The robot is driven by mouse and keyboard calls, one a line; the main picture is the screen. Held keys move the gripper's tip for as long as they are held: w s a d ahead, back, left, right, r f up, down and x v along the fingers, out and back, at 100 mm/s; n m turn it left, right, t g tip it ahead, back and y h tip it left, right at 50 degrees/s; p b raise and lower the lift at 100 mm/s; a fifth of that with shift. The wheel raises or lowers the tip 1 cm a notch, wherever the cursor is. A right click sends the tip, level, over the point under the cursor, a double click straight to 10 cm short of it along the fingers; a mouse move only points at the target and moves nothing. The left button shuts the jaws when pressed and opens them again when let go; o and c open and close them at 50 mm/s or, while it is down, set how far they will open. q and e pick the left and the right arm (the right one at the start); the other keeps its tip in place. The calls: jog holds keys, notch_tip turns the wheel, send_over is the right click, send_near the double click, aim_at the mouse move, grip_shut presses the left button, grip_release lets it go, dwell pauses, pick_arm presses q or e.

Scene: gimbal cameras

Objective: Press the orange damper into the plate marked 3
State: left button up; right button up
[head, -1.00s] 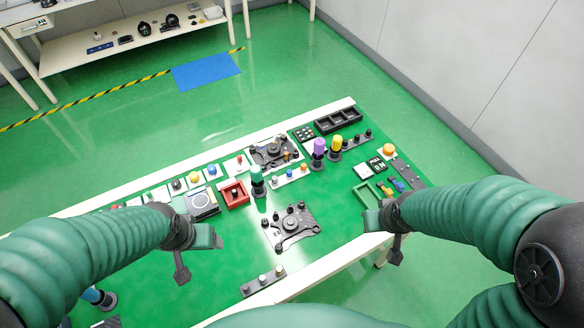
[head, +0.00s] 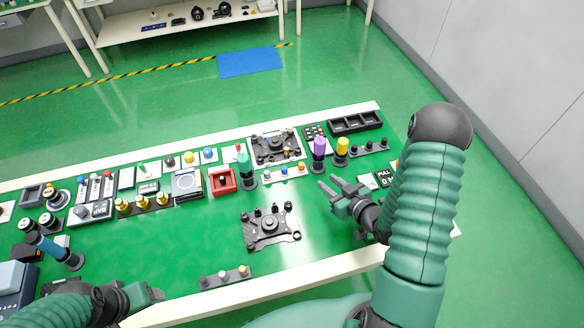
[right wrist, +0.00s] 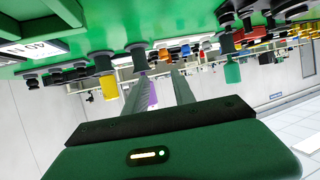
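Small orange pieces show on the white strip (head: 287,173), around a blue one; the right one (head: 301,168) may be the orange damper. A dark plate (head: 270,228) with several black posts lies mid-table, and a similar plate (head: 276,148) stands on a white base behind it. No number 3 is legible on either. My right gripper (head: 330,186) is open and empty, right of the front plate and in front of the purple-topped post (head: 319,150). Its parted fingers (right wrist: 158,90) also show in the right wrist view. My left gripper (head: 150,292) is at the front left edge, its fingers unclear.
A green-topped post (head: 244,165) and red box (head: 222,181) stand left of the strip. A yellow-topped post (head: 342,148) and black tray (head: 355,122) are at the back right. A strip with small knobs (head: 225,278) lies near the front edge. Green table around the front plate is clear.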

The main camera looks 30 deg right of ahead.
send_near(302, 166)
jog(key=x, duration=0.4)
jog(key=shift+w+a+r, duration=0.15)
jog(key=shift+w+a, duration=0.1)
jog(key=w+f, duration=0.1)
jog(key=w+d+f, duration=0.1)
jog(key=w, duration=0.1)
jog(key=shift+w+d+f+p, duration=0.2)
jog(key=shift+w+f+p, duration=0.05)
jog(key=shift+p, duration=0.05)
jog(key=shift+w+a+r, duration=0.1)
jog(key=shift+a+r, duration=0.1)
jog(key=shift+a, duration=0.1)
jog(key=shift+w+a, duration=0.25)
jog(key=shift+w+a+f, duration=0.15)
jog(key=shift+w+f, duration=0.8)
jog(key=shift+w, duration=0.3)
jog(key=shift+w+f, duration=0.15)
jog(key=shift+w, duration=0.05)
jog(key=shift+c, duration=0.4)
jog(key=shift+s+d+r, duration=0.4)
jog(key=shift+s+d, duration=0.1)
jog(key=shift+s, duration=0.1)
grip_shut()
pick_arm(q)
jog(key=shift+w+a+r, duration=0.15)
jog(key=shift+w+a, duration=0.05)
jog(key=shift+a, duration=0.6)
pick_arm(e)
jog(key=shift+a, duration=0.25)
